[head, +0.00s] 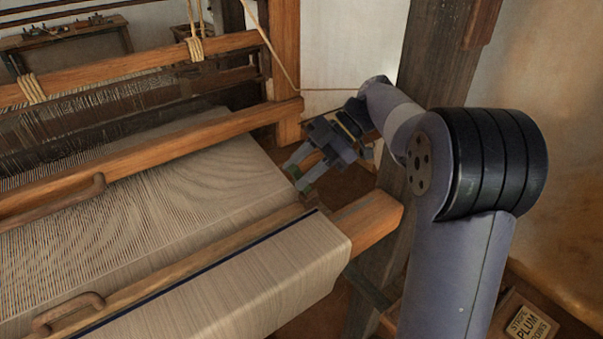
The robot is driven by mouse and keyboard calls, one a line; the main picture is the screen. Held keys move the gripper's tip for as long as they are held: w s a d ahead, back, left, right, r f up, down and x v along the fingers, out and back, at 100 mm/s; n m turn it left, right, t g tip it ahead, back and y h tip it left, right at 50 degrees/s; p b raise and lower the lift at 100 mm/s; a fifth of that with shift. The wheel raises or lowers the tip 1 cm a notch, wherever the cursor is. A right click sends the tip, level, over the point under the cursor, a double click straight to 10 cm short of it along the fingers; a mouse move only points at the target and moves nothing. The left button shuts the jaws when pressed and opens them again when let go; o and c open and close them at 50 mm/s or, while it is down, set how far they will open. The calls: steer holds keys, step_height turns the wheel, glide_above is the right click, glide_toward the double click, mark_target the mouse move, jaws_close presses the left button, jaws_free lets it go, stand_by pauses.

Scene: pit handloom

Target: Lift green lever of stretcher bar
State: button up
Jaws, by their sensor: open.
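A slim wooden bar (190,267) lies across the pale cloth (225,288) near its front edge and seems to be the stretcher bar. No green lever can be made out on it. My gripper (297,177) reaches in from the right, over the right edge of the cloth, just beyond the bar's right end. Its two fingers point down and left, are apart, and hold nothing visible. A small greenish patch shows at the nearer fingertip; I cannot tell whether it is part of the finger or something behind it. Contact with the cloth or bar cannot be told.
The loom's wooden beater (150,157) crosses behind, with a curved brown handle (55,202). Another curved handle (68,312) is at the lower left. A thick dark post (425,60) stands behind my arm. A cord (268,40) hangs near the frame. A lettered box (530,322) is lower right.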

step_height(320, 180, up, 9)
steer(key=shift+f+b, duration=0.1)
steer(key=shift+b, duration=0.3)
steer(key=shift+c, duration=0.6)
